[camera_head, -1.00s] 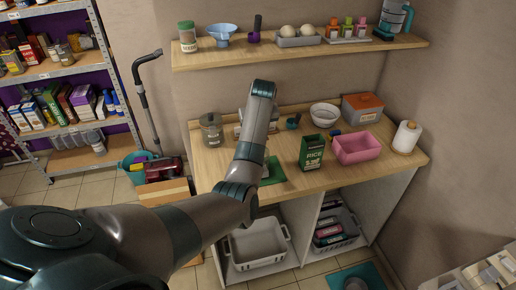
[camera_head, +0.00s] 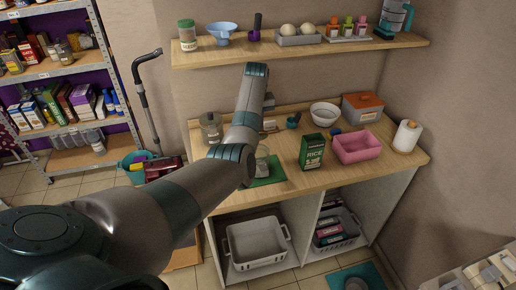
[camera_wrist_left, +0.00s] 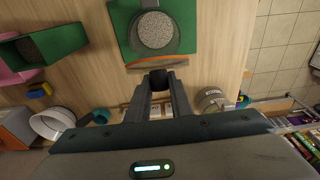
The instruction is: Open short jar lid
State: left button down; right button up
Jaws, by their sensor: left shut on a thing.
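A short glass jar (camera_head: 262,160) stands on a green mat (camera_head: 270,180) near the counter's front edge. In the left wrist view the jar (camera_wrist_left: 152,32) is seen from above, with grey grainy contents showing in its round mouth. My left gripper (camera_wrist_left: 160,82) is shut on a small dark thing (camera_wrist_left: 159,76) between its fingertips. I cannot tell whether this is part of the lid. The gripper is apart from the jar in the picture. In the head view my left arm hides the gripper. My right gripper is not in view.
Another jar with a lid (camera_head: 211,127) stands at the back left of the counter. To the right are a green rice box (camera_head: 312,151), a pink bin (camera_head: 357,148), a white bowl (camera_head: 324,114) and a paper roll (camera_head: 407,136). A loaded shelf (camera_head: 300,46) hangs above.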

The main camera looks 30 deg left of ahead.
pick_arm(q)
jog(key=shift+s+f, duration=0.15)
jog(key=shift+f, duration=0.35)
jog(key=shift+w+a+f+g+h+b, duration=0.25)
jog(key=shift+g+h+b, duration=0.4)
jog(key=shift+b, duration=1.1)
jog(key=shift+w+a+r+b, duration=0.15)
jog(key=shift+w+b, duration=0.1)
jog(key=shift+b, duration=0.95)
jog(key=shift+s+r+b, duration=0.1)
jog(key=shift+b, duration=0.3)
jog(key=shift+r, duration=0.25)
jog(key=shift+r, duration=0.1)
jog(key=shift+p, duration=0.35)
